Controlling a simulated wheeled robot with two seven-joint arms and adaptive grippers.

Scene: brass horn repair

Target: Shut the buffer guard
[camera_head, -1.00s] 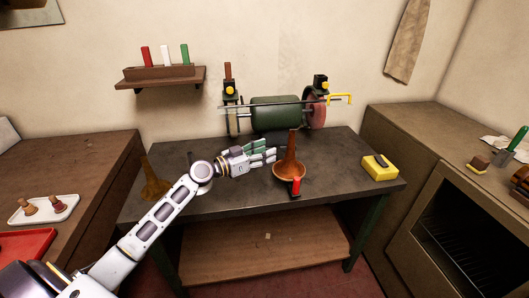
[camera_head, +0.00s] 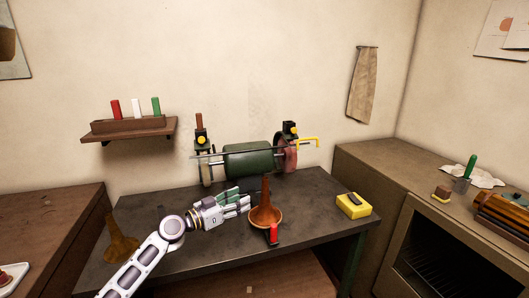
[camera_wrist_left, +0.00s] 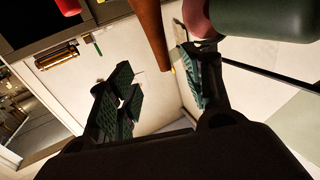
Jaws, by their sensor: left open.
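The buffer (camera_head: 250,160) stands at the back of the dark workbench. It has a green drum-shaped body, a pale wheel (camera_head: 206,172) on the left and a reddish wheel (camera_head: 286,157) on the right. I cannot tell how far the guard is open. My left gripper (camera_head: 243,200) is open and empty, over the bench in front of the buffer and apart from it. Its green-padded fingers show in the left wrist view (camera_wrist_left: 160,82). My right gripper is not in view.
An upright brown horn bell (camera_head: 265,213) stands just right of my left fingers, with a red-handled item (camera_head: 273,234) before it. A brass bell (camera_head: 121,248) stands at the left. A yellow box (camera_head: 353,206) lies on the right. A shelf (camera_head: 130,134) hangs on the wall.

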